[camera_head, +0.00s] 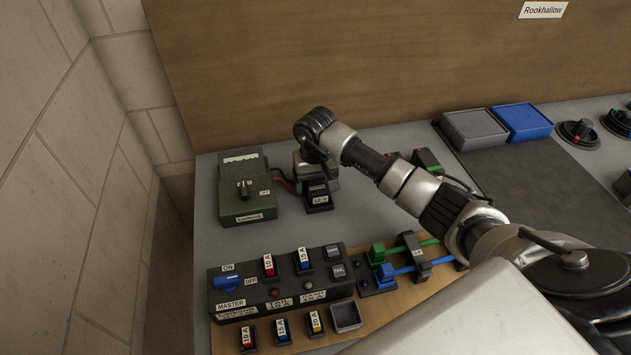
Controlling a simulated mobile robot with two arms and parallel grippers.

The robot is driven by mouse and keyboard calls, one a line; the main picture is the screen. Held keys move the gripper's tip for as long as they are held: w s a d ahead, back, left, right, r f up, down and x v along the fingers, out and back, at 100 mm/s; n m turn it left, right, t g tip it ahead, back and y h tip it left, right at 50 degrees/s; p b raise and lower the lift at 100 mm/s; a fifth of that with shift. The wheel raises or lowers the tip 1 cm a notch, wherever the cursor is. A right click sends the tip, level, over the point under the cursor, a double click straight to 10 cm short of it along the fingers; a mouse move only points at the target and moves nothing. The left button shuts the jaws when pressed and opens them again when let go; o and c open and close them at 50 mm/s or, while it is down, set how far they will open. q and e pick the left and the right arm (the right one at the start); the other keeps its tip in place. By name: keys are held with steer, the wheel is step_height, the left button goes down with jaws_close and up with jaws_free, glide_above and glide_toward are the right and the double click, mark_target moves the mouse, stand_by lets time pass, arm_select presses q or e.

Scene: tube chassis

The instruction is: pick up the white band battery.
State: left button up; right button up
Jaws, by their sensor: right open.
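My right gripper (310,170) points down at the end of my right arm, just above a small black holder (319,200) with a 12 V label. The fingers are dark and small here, and the gripper is open. It covers whatever stands in or behind the holder, so I cannot make out a white band there. Another dark block (428,161) with green and red on top stands behind my forearm, partly hidden; no white band shows on it. My left gripper is not in view.
A green tester box (247,190) with a knob stands left of the gripper, with a red lead running towards the holder. A black switch panel (250,300) and fuses lie in front. Grey (474,130) and blue (523,121) trays stand at the back right. A wooden board rises behind.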

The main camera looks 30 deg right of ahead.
steer(key=c, duration=1.4)
steer(key=shift+o, duration=0.2)
steer(key=shift+r, duration=0.1)
